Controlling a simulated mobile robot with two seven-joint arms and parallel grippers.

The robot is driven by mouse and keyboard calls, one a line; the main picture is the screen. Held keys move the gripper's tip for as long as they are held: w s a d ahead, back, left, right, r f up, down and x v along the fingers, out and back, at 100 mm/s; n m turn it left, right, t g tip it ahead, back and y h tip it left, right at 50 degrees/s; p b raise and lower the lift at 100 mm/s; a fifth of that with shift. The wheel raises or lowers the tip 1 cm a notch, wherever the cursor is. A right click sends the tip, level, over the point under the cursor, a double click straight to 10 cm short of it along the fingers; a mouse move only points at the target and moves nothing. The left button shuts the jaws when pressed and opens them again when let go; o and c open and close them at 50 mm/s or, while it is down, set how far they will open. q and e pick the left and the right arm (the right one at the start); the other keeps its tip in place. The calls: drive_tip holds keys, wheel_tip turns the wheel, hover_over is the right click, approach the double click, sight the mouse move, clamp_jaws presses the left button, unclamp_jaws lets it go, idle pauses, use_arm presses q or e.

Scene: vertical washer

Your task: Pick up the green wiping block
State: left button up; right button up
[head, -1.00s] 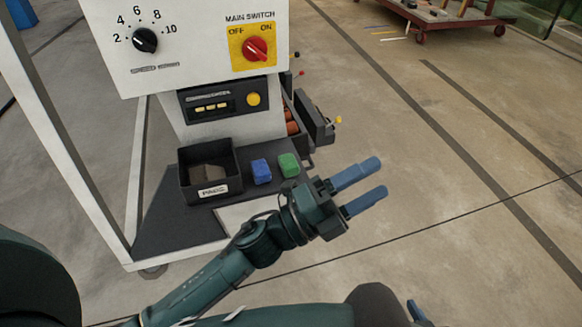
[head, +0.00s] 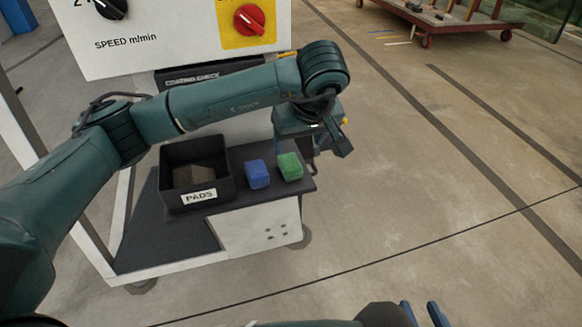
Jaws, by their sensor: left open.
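The green wiping block (head: 290,166) sits on the dark shelf of the machine, near its right end. A blue block (head: 258,174) sits just left of it, and a black box labelled PADS (head: 198,196) stands further left. My left arm reaches across above the shelf from the left. Its gripper (head: 309,140) points down just behind and right of the green block; its fingers are mostly hidden, and I see nothing held. The green block appears to rest on the shelf. My right gripper (head: 424,313) shows only its blue fingers at the bottom edge, apart and empty.
The machine's white panel (head: 170,35) with a dial and a red main switch (head: 249,19) rises behind my left arm. The white frame post stands at the left. Open concrete floor (head: 430,200) lies to the right. A red cart (head: 440,22) is far back.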

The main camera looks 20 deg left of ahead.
sight(291, 165)
use_arm(q)
drive_tip(key=x, duration=0.7)
drive_tip(key=shift+f, duration=0.25)
drive_tip(key=x, duration=0.5)
drive_tip(key=shift+w+a+b, duration=0.1)
drive_tip(key=shift+w+b, duration=0.05)
drive_tip(key=shift+b, duration=0.15)
drive_tip(key=c, duration=1.1)
